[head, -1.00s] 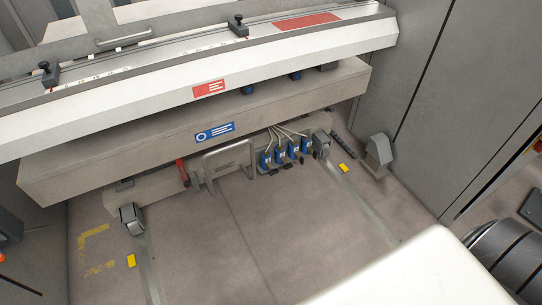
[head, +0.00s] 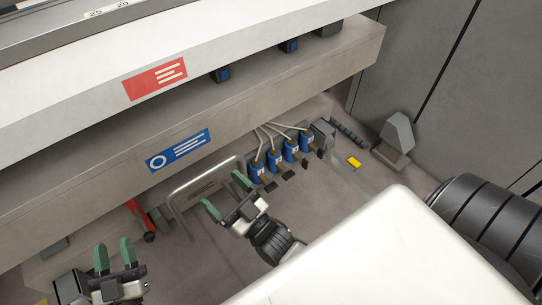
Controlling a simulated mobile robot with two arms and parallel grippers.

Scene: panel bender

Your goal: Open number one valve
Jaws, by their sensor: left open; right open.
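A row of several blue valve units (head: 274,160) sits low under the machine, right of centre in the head view. Pale hoses rise from them, and small dark parts stick out in front. Their labels are too small to read, so I cannot tell which is number one. My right gripper (head: 226,194) is open and empty, just left of the leftmost blue unit (head: 257,171) in the picture and apparently apart from it. My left gripper (head: 113,246) is open and empty at the lower left, away from the valves.
A grey tubular handle (head: 178,205) stands beside my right gripper. A red lever (head: 141,218) with a dark end is between my grippers. The machine's beam with a blue label (head: 178,151) overhangs the valves. A grey floor block (head: 396,140) and yellow marker (head: 354,162) are to the right.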

